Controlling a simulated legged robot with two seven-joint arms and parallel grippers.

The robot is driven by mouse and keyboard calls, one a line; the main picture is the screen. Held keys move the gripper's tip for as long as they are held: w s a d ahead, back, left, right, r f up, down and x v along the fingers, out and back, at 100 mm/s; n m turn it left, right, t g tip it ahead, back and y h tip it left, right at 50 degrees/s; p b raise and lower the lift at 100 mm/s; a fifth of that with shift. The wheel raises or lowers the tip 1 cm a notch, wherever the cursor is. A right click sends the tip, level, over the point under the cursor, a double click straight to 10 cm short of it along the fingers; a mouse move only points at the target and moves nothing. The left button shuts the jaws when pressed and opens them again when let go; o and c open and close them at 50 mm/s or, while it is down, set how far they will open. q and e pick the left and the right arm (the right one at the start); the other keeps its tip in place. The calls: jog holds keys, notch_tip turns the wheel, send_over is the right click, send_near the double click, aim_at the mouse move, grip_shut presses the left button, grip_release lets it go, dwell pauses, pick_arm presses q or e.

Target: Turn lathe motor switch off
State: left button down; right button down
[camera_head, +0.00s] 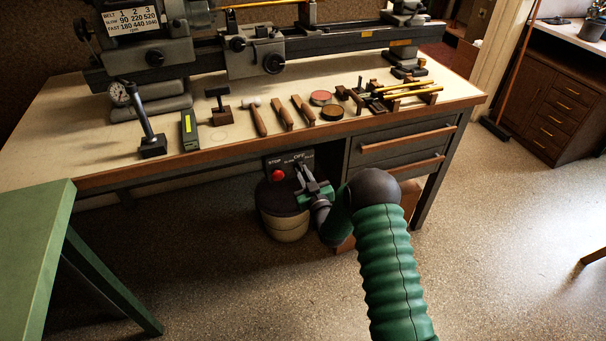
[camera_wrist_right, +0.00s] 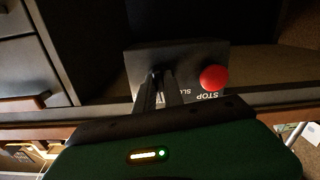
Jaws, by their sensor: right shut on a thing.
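The lathe motor switch box (camera_head: 270,164) is a dark panel under the bench's front edge, marked STOP, SLOW and OFF. A red stop button (camera_head: 278,175) is at its left in the head view. In the right wrist view the box (camera_wrist_right: 190,58) shows with the red button (camera_wrist_right: 213,78) at its right. My right gripper (camera_head: 301,172) is at the box, beside the red button, with its fingers (camera_wrist_right: 163,88) shut on the switch lever. The fingers hide most of the lever, so its exact position cannot be told. My left gripper is not in view.
The lathe (camera_head: 250,50) stands on the workbench (camera_head: 85,135), with hand tools along the front. Drawers (camera_head: 405,145) are to the right. A green table (camera_head: 35,235) is at the left. Open floor lies in front.

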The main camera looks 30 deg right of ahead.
jog(key=shift+f+m, duration=0.1)
jog(key=shift+m, duration=0.5)
jog(key=c, duration=1.4)
grip_release()
jog(key=shift+c, duration=0.2)
jog(key=p+v, duration=0.2)
jog(key=v, duration=1.4)
jog(key=shift+s+p, duration=0.3)
jog(key=shift+s, duration=0.1)
jog(key=shift+a, duration=0.15)
